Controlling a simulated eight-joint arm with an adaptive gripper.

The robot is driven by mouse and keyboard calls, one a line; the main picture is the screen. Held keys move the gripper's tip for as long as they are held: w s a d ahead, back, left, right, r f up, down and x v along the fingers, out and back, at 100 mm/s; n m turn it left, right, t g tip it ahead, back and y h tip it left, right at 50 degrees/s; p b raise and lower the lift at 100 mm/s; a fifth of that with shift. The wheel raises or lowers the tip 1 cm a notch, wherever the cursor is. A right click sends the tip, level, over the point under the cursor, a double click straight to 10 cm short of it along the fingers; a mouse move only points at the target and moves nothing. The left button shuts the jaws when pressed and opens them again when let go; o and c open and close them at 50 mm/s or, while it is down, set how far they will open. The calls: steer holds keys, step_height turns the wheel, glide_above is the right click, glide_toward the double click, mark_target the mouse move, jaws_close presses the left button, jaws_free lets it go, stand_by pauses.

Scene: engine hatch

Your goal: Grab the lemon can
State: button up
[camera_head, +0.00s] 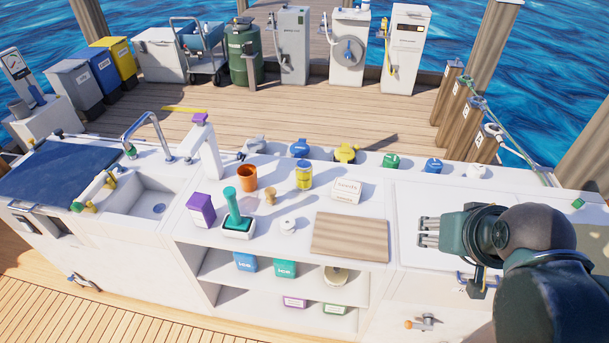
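An orange cup (247,178) stands left of the can and a white seeds box (346,191) right of it. A wooden board (350,236) lies in front. Yellow (345,153) and blue (299,148) fittings sit behind. A purple box (201,210) stands further left.

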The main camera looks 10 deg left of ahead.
stand_by(0.3)
steer(key=o, duration=0.5)
steer(key=shift+c, duration=0.2)
